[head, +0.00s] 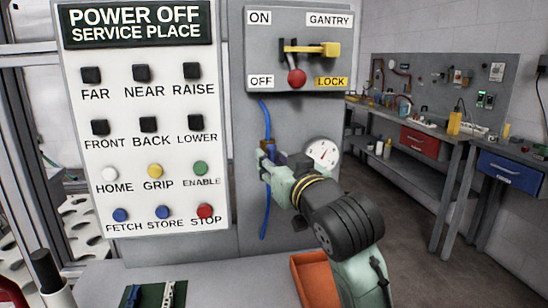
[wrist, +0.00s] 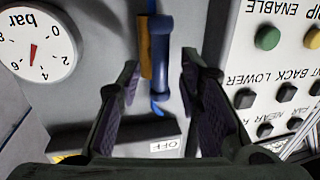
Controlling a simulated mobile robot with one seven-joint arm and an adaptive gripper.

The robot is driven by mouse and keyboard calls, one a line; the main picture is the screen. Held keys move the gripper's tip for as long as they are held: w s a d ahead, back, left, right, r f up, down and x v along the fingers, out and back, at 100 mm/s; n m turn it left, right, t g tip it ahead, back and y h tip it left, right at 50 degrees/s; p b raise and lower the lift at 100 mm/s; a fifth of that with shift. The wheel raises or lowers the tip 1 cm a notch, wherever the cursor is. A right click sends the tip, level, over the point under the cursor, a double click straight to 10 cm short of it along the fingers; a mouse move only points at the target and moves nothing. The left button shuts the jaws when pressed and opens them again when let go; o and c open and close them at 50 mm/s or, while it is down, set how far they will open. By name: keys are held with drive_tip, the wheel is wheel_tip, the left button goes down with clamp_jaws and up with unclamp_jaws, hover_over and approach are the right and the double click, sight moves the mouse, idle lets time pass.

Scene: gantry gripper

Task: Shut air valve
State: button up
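The air valve is on the grey panel, with a blue handle (wrist: 162,55) beside a brass-coloured body (wrist: 145,52) in the wrist view. The handle lies lengthwise along the line of the blue hose (head: 264,222). My gripper (wrist: 160,70) is open, with one finger on each side of the valve. A gap shows between the fingers and the handle; I cannot tell whether either fingertip touches it. In the head view my gripper (head: 272,165) is at the panel and hides much of the valve.
A pressure gauge (head: 322,154) is close to the right of my gripper. A button panel (head: 146,225) stands to the left. Above is a switch plate (head: 262,52) with a yellow lever (head: 318,49) and a red knob (head: 297,78). An orange tray (head: 309,275) lies below.

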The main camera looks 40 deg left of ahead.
drive_tip(key=shift+a, duration=0.15)
drive_tip(key=shift+c, duration=0.3)
clamp_jaws()
